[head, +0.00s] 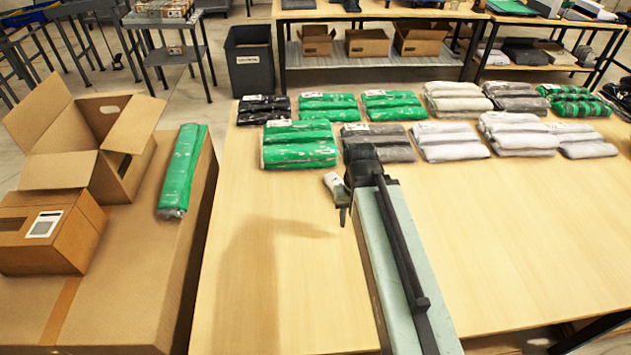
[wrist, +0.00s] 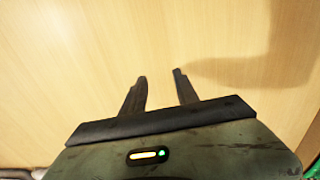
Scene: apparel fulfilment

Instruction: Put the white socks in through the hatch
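Several packs of whitish to light grey rolled socks lie at the back right of the wooden table (head: 480,230): one in the rear row (head: 457,103), others in the front row (head: 450,151) (head: 520,140) (head: 584,150). I cannot tell which are truly white. My gripper (head: 343,217) is over the table, in front of and left of these packs, apart from them. In the wrist view my gripper (wrist: 160,76) has its fingers spread, with only bare wood between them. I cannot clearly make out a hatch; an open-flapped carton (head: 125,170) stands at the left.
Green packs (head: 300,152), dark grey packs (head: 388,150) and a black pack (head: 264,115) lie among the pale ones. The table's front left is clear.

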